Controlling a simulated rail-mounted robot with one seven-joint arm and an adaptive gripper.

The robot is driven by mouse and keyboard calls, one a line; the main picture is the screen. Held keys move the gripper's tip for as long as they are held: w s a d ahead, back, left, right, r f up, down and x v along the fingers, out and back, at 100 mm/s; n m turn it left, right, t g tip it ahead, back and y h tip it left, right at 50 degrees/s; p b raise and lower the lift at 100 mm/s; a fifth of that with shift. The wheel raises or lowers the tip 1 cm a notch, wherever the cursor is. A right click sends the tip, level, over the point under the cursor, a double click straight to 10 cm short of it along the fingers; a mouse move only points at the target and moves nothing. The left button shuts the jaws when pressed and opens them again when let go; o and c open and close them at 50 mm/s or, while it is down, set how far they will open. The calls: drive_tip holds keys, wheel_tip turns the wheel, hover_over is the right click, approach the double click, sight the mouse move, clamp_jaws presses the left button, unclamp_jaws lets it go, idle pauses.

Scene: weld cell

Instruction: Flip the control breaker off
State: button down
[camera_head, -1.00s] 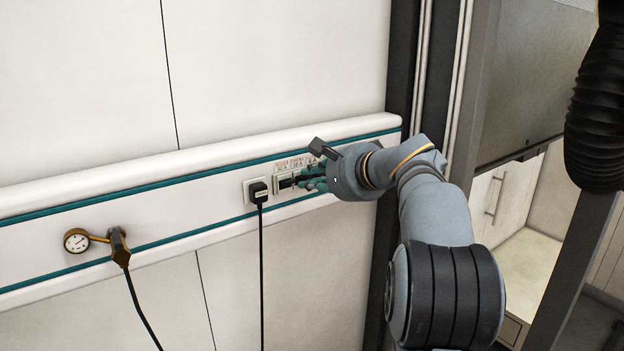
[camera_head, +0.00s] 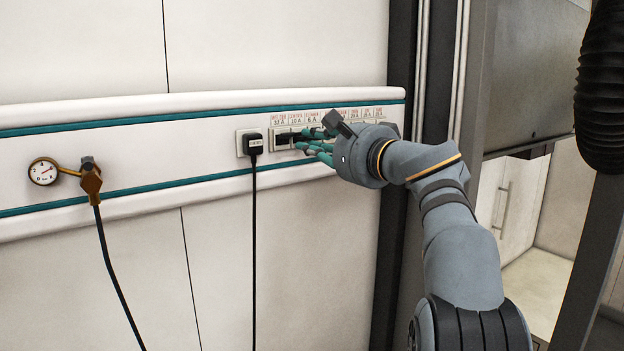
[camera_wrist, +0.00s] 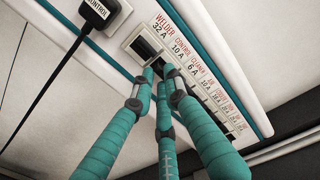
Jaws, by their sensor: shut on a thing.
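The breaker row is set in the white wall rail, with printed labels above it. The wrist view shows the labels WELDER 32 A (camera_wrist: 163,26) and CONTROL 10 A (camera_wrist: 181,48). The control breaker (camera_wrist: 157,63) is a dark piece below its label, mostly covered by my fingers. My gripper (camera_head: 302,142) reaches in from the right, its teal fingers against the row. In the wrist view the tips of my gripper (camera_wrist: 160,72) are closed together on the control breaker's dark lever. The lever's position is hidden.
A black plug (camera_head: 255,144), labelled CONTROL in the wrist view, sits in a socket left of the breakers, its cable hanging down. Further left are a gauge (camera_head: 43,171) and a brass fitting (camera_head: 91,180) with a hose. A dark post (camera_head: 399,60) stands at right.

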drive_tip(key=f+t+y+b, duration=0.1)
drive_tip(key=b, duration=0.4)
drive_tip(key=t+y+b, duration=0.1)
drive_tip(key=b, duration=0.4)
drive_tip(key=f+t+b, duration=0.1)
drive_tip(key=b, duration=0.4)
drive_tip(key=shift+w+a+f+t+y+b, duration=0.15)
drive_tip(key=shift+w+f+t+y+b, duration=0.15)
drive_tip(key=shift+t+y+b, duration=0.1)
drive_tip(key=shift+r, duration=0.1)
drive_tip(key=c, duration=1.7)
unclamp_jaws()
drive_tip(key=shift+c, duration=0.2)
drive_tip(key=shift+s, duration=0.1)
drive_tip(key=v, duration=1.1)
drive_tip(key=shift+s+d+f, duration=0.2)
drive_tip(key=shift+d+f, duration=0.05)
drive_tip(key=shift+f, duration=0.05)
